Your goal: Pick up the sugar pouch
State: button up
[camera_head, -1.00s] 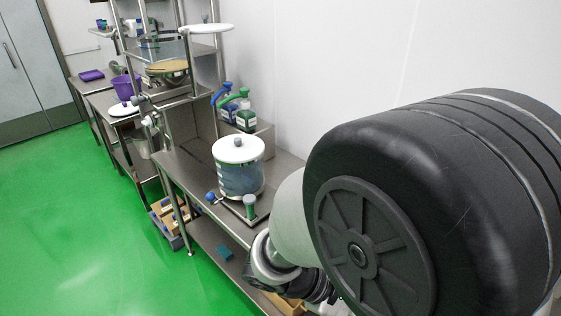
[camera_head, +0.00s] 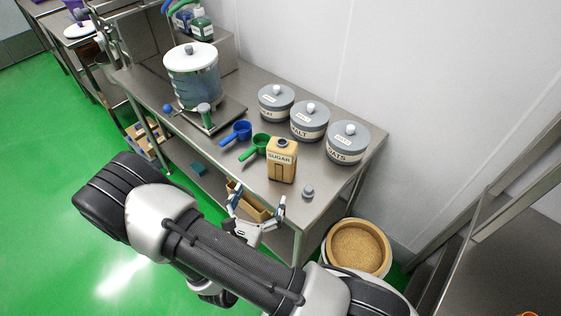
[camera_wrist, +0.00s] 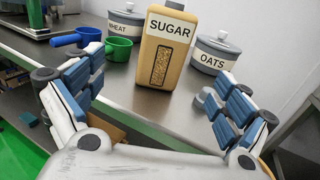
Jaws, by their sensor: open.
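The sugar pouch (camera_head: 282,161) is a tan upright container with a dark cap and a white SUGAR label. It stands near the front edge of the steel table, towards its right end. My gripper (camera_head: 260,203) is open and empty at the table's front edge, short of the pouch. In the wrist view my gripper (camera_wrist: 154,100) shows both fingers wide apart, with nothing between them at the tips.
Three grey lidded pots stand behind the pouch, including the OATS pot (camera_head: 347,143). A green scoop (camera_head: 255,147) and a blue scoop (camera_head: 237,132) lie left of it. A small grey knobbed piece (camera_head: 308,192) sits to its right. A round bin (camera_head: 357,250) stands beyond the table's right end.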

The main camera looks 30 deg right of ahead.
aim_at(279, 165)
jog(key=b+x, duration=0.1)
jog(key=x, duration=0.9)
jog(key=shift+s+d+b, duration=0.1)
jog(key=shift+b, duration=0.25)
jog(key=x, duration=0.1)
jog(key=b+x, duration=0.1)
jog(key=x, duration=0.3)
jog(key=shift+s+d+f+b, duration=0.25)
jog(key=shift+s+b, duration=0.05)
jog(key=shift+s, duration=0.05)
jog(key=shift+w, duration=0.15)
jog(key=shift+c, duration=0.4)
jog(key=c, duration=1.5)
jog(key=shift+r, duration=0.1)
jog(key=shift+c, duration=0.2)
jog(key=shift+r, duration=0.1)
notch_tip(279, 165, up, 20)
jog(key=p, duration=0.7)
